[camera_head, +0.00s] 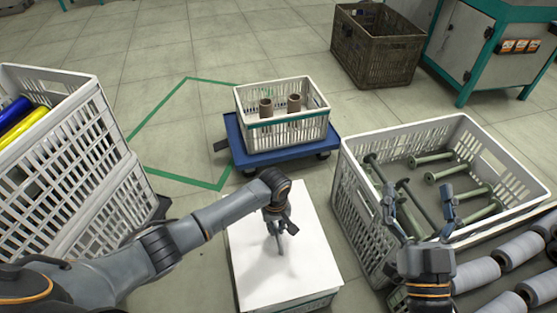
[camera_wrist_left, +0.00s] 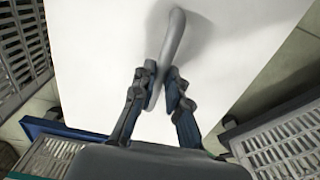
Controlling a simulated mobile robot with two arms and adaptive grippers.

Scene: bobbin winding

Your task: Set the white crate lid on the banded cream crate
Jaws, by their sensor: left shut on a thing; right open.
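The white crate lid (camera_head: 255,262) is a flat white panel with a raised grey handle, in the lower middle of the head view. My left gripper (camera_head: 281,229) is above it, shut on the lid's handle; the left wrist view shows the handle (camera_wrist_left: 174,42) between the fingers (camera_wrist_left: 158,84). A teal-edged body shows under the lid's near edge; I cannot tell whether the lid touches it. The banded cream crate (camera_head: 286,124) has a teal band, stands open-topped and holds brown bobbins. My right gripper (camera_head: 418,210) is open and empty, over the large crate at right.
The banded crate stands on a blue dolly (camera_head: 245,158). A large white crate (camera_head: 365,222) with green bobbins is at right, grey spools (camera_head: 478,275) nearer. Stacked white crates (camera_head: 75,165) stand left. A brown crate (camera_head: 375,55) is behind.

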